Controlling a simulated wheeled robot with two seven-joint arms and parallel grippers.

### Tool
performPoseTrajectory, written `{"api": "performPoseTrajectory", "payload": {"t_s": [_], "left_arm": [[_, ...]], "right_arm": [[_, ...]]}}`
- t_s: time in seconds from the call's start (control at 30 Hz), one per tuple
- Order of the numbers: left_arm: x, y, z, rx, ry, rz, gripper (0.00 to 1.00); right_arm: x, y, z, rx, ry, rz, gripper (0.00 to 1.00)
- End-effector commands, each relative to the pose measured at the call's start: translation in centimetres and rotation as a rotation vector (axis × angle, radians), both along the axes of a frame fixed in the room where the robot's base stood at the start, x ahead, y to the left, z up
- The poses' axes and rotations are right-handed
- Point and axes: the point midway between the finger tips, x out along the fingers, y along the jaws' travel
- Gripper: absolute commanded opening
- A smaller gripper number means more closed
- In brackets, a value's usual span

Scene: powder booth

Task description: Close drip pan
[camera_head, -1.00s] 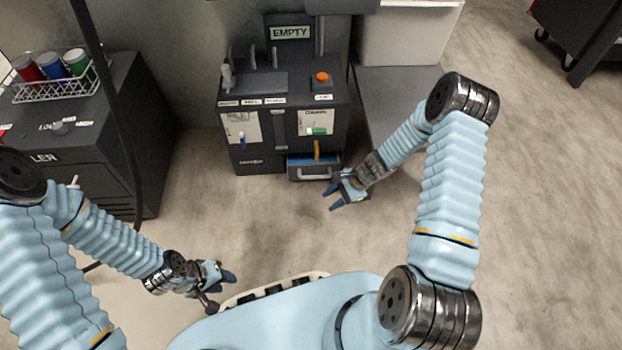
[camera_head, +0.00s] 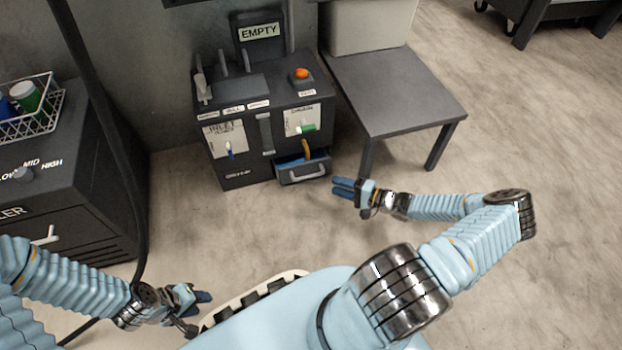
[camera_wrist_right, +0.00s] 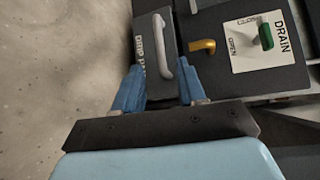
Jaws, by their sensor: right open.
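The drip pan (camera_head: 303,176) is a drawer low on the right of the dark machine's front, with a pale bar handle (camera_head: 308,173). It stands pulled out, with its blue inside showing below a brass spout (camera_head: 306,150). In the right wrist view the pan's labelled front (camera_wrist_right: 150,47) and handle (camera_wrist_right: 162,46) lie just beyond my fingers. My right gripper (camera_head: 342,188) is open and empty, a little to the right of the pan; its spread blue fingers also show in the right wrist view (camera_wrist_right: 160,92). My left gripper (camera_head: 204,303) is low at the left, away from the machine; its jaw gap is unclear.
The machine (camera_head: 265,110) has a green drain lever (camera_head: 308,128) above the pan and an orange button on top. A dark table (camera_head: 395,90) stands to its right. A dark cabinet (camera_head: 75,190) and hanging hose stand left. Floor before the machine is clear.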

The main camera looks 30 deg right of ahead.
Motion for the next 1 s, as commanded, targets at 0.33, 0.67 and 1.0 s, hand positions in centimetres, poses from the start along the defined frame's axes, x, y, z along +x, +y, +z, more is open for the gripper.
{"api": "performPoseTrajectory", "payload": {"t_s": [0.33,0.67,1.0], "left_arm": [[0.1,0.0,-1.7,0.002,-0.003,0.002,0.38],[0.1,0.1,-2.0,0.002,-0.005,0.003,0.38],[0.1,0.1,-2.0,0.002,-0.005,0.003,0.38]], "right_arm": [[6.4,4.2,-1.4,0.002,0.001,0.003,0.40],[8.3,5.3,-1.6,0.002,0.003,0.001,0.40],[8.3,5.3,-1.5,0.000,0.004,0.001,0.17]]}}
